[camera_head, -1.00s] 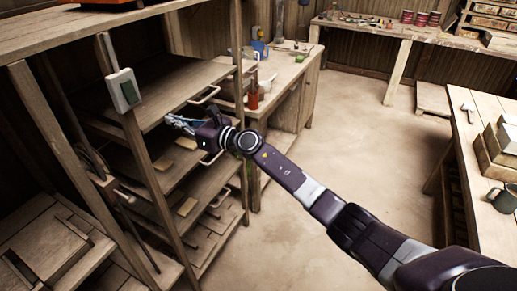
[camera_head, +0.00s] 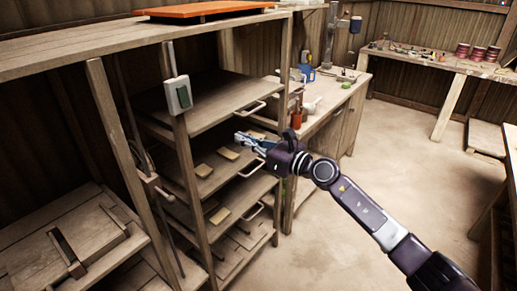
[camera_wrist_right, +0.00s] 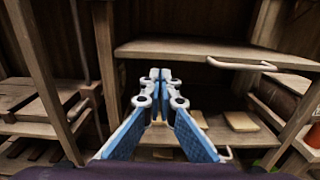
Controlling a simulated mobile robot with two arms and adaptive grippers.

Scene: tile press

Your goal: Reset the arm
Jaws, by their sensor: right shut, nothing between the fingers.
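My right gripper (camera_head: 240,138) is shut and empty. Its arm reaches in from the lower right of the head view, and the gripper is in front of the wooden shelf rack, near a middle shelf (camera_head: 222,183). In the right wrist view its blue fingers (camera_wrist_right: 154,75) meet at the tips, pointing into the rack just below an upper shelf board (camera_wrist_right: 190,52). No contact with the shelf can be made out. My left gripper is not in view.
Tan tiles (camera_head: 228,153) lie on the shelves, which have pale handles (camera_head: 250,108). A cluttered workbench (camera_head: 335,103) stands behind the rack. The floor (camera_head: 345,225) to the right is clear.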

